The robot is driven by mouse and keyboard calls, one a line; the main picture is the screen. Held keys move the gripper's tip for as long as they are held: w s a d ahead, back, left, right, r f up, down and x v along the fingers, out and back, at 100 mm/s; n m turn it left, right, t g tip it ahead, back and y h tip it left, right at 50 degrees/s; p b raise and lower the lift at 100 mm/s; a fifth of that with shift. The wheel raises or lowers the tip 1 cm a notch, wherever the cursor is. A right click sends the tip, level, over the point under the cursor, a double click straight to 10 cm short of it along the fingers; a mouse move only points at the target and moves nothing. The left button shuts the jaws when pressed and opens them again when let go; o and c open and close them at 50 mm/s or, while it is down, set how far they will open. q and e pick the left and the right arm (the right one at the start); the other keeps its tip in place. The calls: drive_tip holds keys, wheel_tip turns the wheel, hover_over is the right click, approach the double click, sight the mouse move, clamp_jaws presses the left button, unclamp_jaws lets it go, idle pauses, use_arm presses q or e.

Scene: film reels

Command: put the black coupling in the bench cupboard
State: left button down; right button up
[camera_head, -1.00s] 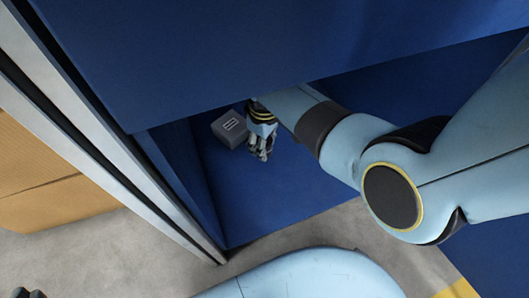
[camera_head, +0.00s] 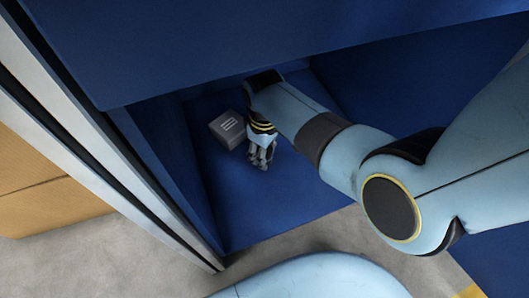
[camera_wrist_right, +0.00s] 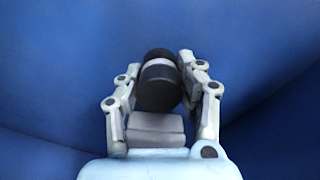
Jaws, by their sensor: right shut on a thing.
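The black coupling (camera_wrist_right: 159,88) is a short dark cylinder with a pale band. It sits between the fingers of my right gripper (camera_wrist_right: 160,84) in the right wrist view. In the head view my right gripper (camera_head: 261,156) reaches into the blue bench cupboard (camera_head: 285,208), near its floor. The coupling cannot be made out in the head view. The gripper is shut on it, and only blue surface shows around it in the wrist view. My left gripper is not clearly in view.
A grey box (camera_head: 228,130) with a pale label stands inside the cupboard, just left of my right gripper. The cupboard's left wall (camera_head: 182,180) and blue top (camera_head: 300,40) bound the opening. A cardboard-coloured box (camera_head: 45,185) stands outside at left.

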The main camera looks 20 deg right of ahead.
use_arm(q)
drive_tip(key=shift+r, duration=0.1)
use_arm(e)
drive_tip(key=shift+f, duration=0.1)
drive_tip(key=o, duration=1.2)
use_arm(q)
drive_tip(key=shift+r, duration=0.25)
